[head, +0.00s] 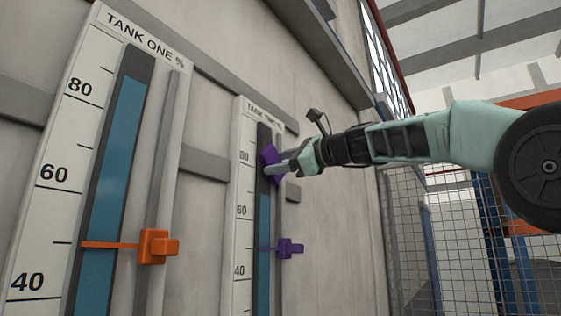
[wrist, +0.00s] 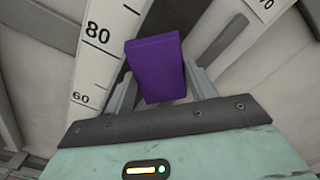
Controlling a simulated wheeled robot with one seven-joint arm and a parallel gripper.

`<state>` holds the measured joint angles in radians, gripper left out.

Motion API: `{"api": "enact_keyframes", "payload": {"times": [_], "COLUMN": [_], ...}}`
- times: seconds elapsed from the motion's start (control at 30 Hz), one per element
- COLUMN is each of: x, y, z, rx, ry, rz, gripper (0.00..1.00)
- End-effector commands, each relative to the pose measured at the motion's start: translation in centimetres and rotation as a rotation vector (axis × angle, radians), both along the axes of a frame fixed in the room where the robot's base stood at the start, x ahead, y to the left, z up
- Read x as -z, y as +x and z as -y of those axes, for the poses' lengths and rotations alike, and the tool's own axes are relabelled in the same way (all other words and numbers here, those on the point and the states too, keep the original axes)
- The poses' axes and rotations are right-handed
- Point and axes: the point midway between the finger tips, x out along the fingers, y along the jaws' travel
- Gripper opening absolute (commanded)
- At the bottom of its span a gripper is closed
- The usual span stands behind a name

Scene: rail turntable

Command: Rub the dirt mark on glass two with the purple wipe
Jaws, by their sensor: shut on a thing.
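The purple wipe (head: 268,162) is a flat block held between the fingers of my gripper (head: 278,168). In the head view it is at the upper part of the second gauge, near the 80 mark. In the wrist view the wipe (wrist: 155,68) stands between the two fingers of my gripper (wrist: 158,92), in front of the dark gauge glass. Glass two (head: 264,215) is a dark tube with blue below, on the board headed TANK TWO. I cannot tell whether the wipe touches the glass. No dirt mark shows; the wipe may hide it.
The Tank One board (head: 50,190) with its blue glass (head: 115,150) and an orange pointer clamp (head: 157,246) stands at the left. A purple pointer clamp (head: 290,248) sits on the second gauge below my gripper. A wire mesh fence (head: 455,230) is at the right.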

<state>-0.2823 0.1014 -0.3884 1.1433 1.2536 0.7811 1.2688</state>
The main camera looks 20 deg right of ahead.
Motion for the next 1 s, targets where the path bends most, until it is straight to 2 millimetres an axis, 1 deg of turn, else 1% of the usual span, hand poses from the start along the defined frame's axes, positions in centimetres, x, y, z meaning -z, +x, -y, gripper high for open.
{"api": "enact_keyframes", "payload": {"times": [0.03,0.1,0.3,0.47,0.8,1.0], "x": [-0.8,-1.4,-2.5,-2.5,-2.4,-2.5], "y": [0.0,0.1,0.2,-0.2,-1.9,-2.4], "z": [0.0,0.0,-0.2,-0.7,-2.9,-3.4], "rx": [0.000,0.000,0.000,-0.002,-0.004,-0.001], "ry": [0.000,0.000,-0.001,0.000,0.001,0.000], "rz": [0.000,0.000,0.001,0.001,-0.002,0.000], "gripper": [0.37,0.37,0.37,0.37,0.37,0.37]}}
